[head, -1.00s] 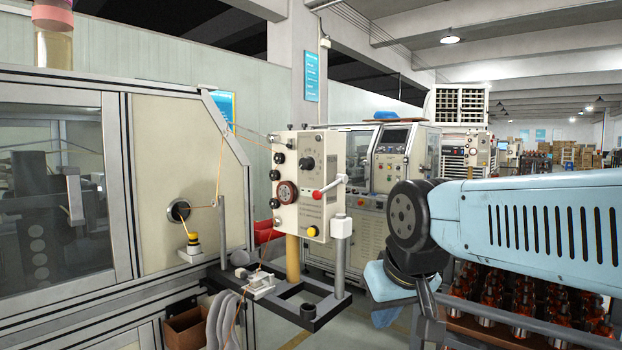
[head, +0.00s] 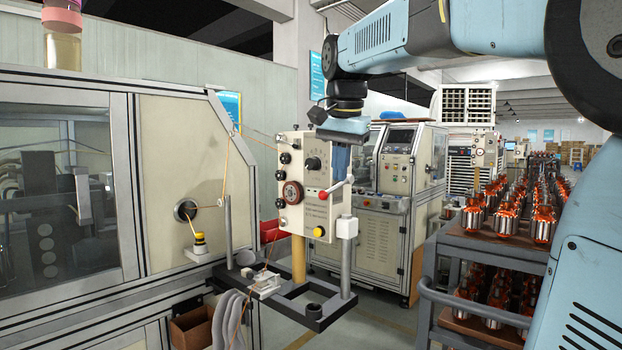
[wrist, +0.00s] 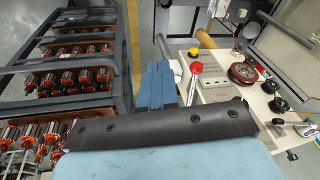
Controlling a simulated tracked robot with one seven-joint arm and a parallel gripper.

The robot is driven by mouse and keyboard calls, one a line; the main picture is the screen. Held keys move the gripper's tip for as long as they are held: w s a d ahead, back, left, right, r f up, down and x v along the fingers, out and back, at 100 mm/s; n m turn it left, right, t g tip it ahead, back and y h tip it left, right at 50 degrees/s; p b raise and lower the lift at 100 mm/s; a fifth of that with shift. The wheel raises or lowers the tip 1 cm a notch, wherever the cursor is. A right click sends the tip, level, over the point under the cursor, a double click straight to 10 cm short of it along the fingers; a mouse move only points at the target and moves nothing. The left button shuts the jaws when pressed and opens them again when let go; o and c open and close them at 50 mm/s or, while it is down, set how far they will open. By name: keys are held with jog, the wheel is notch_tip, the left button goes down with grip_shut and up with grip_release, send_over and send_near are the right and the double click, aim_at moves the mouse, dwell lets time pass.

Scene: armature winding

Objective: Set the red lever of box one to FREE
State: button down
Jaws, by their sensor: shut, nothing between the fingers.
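Box one (head: 310,165) is a cream control box with dials and knobs, standing on a post by the winding machine. The red knob also shows in the wrist view (wrist: 196,68), just right of my fingers. My gripper (head: 341,165) is at the upper right of the box, pointing down. Its blue fingers (wrist: 158,85) are shut and empty, apart from the lever as far as I can see. The lever's setting label is not readable.
A yellow knob (head: 318,232) and a white block (head: 347,227) sit below the lever. A black stand frame (head: 310,318) is underneath. A rack of copper-wound armatures (head: 490,255) stands at the right. Wire runs from the machine's left panel (head: 175,150) to the box.

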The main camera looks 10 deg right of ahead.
aim_at(336, 187)
jog(key=w+r+m+g, duration=0.1)
jog(key=w+r+m, duration=0.4)
jog(key=w, duration=0.4)
notch_tip(336, 187, down, 8)
jog(key=w, duration=0.1)
jog(key=shift+w+d+f+n, duration=0.2)
jog(key=shift+d+f+n, duration=0.05)
jog(key=shift+d+n, duration=0.15)
